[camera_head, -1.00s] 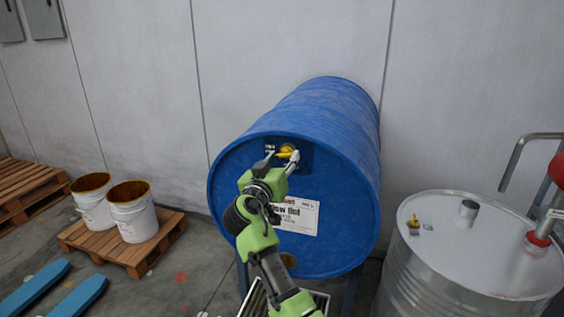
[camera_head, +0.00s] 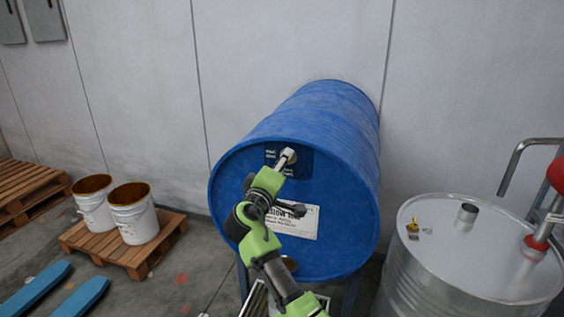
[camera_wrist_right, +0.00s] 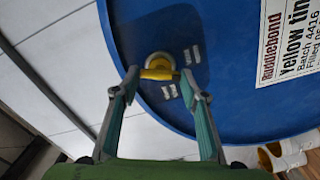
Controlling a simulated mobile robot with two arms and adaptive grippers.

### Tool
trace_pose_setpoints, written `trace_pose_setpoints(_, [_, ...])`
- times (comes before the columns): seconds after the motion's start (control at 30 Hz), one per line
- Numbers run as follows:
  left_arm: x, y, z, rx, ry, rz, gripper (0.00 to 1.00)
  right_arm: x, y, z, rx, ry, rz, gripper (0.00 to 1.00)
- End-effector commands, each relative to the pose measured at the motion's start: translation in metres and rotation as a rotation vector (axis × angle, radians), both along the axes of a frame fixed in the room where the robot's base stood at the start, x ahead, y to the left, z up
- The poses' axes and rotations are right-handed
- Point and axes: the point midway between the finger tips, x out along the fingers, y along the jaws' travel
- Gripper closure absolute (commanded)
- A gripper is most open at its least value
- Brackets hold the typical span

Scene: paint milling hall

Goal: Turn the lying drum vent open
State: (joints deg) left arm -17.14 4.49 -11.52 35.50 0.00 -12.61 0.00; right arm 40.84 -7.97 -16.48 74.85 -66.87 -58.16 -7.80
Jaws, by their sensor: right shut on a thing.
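The blue drum (camera_head: 330,115) lies on its side on a stand, its round end facing me. Near the top of that end is a dark blue plate (camera_head: 301,166) with small white marks. On it sits the yellow vent (camera_wrist_right: 160,62) with its lever (camera_wrist_right: 158,74). My right gripper (camera_head: 287,156) is at the vent and hides most of it in the head view. In the wrist view the right gripper (camera_wrist_right: 160,79) is shut on the lever, one finger at each end. The lever lies roughly level in that view. My left gripper is out of view.
A white label (camera_head: 300,222) is below the vent. A steel drum (camera_head: 465,255) with a small yellow-handled fitting (camera_head: 412,226) stands at right. Two white buckets (camera_head: 134,221) stand on a pallet (camera_head: 168,243) at left. The wall (camera_head: 290,50) is close behind the blue drum.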

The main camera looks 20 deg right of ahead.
Motion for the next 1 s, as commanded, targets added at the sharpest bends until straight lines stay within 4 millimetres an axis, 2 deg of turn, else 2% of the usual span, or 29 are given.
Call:
trace_pose_setpoints(0.03, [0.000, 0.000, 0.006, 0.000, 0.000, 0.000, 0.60, 0.000, -0.002, 0.005, -0.039, 0.022, -0.002, 0.81])
trace_pose_setpoints(0.5, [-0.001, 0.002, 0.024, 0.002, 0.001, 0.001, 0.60, 0.001, -0.001, 0.005, -0.294, 0.192, -0.001, 0.81])
trace_pose_setpoints(1.0, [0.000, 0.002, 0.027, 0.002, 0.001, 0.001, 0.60, 0.001, -0.002, 0.004, -0.356, 0.231, -0.003, 0.81])
